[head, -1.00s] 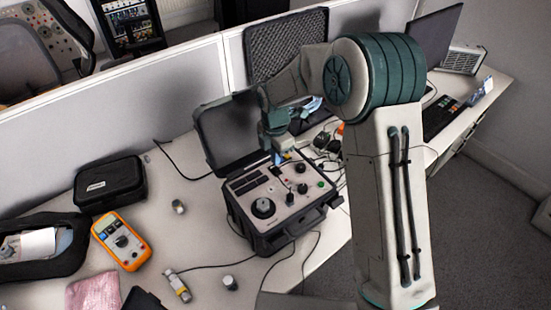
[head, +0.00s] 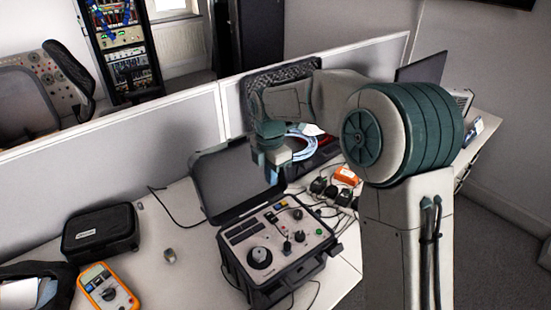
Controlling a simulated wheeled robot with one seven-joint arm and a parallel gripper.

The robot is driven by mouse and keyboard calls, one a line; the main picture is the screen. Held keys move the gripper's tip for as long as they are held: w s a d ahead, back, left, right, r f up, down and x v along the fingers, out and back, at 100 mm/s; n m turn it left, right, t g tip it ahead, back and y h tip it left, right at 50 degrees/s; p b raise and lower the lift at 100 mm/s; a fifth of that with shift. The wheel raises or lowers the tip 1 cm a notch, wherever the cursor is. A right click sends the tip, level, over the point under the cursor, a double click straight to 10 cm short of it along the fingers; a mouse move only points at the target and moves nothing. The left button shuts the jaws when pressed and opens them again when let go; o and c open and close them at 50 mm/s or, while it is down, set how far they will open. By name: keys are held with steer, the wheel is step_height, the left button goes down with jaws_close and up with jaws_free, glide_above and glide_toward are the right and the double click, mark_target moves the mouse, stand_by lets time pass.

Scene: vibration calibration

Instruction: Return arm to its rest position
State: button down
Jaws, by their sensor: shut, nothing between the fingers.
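My arm rises at the right of the head view and bends over toward the desk. My gripper (head: 273,177) hangs at its end, pointing down, above the back edge of the open black calibrator case (head: 268,282). It is shut and holds nothing. It is apart from the case's control panel (head: 290,245), which has a large black dial, buttons and connectors. The case's raised lid (head: 232,178) stands just left of my gripper. The fingertips are small and dark in this view.
An orange multimeter (head: 105,290), a black pouch (head: 100,230) and a small metal cylinder (head: 169,255) lie on the desk at left. Black adapters (head: 328,190) and an orange box (head: 346,175) sit behind the case at right. A grey partition (head: 110,160) runs along the back.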

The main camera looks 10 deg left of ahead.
steer(key=s+d+r+m+t, duration=0.1)
steer(key=s+d+r+m, duration=0.3)
steer(key=s+d+m, duration=0.25)
steer(key=s+d+r+m+t, duration=0.1)
steer(key=s+d+r+m, duration=0.2)
steer(key=s+d+m, duration=0.35)
steer(key=s+d+f+m+t, duration=0.1)
steer(key=s+d+m, duration=0.8)
steer(key=s+m, duration=0.2)
steer(key=shift+s+d+f+m+t, duration=0.2)
steer(key=shift+d+m+t, duration=0.15)
steer(key=shift+m, duration=0.85)
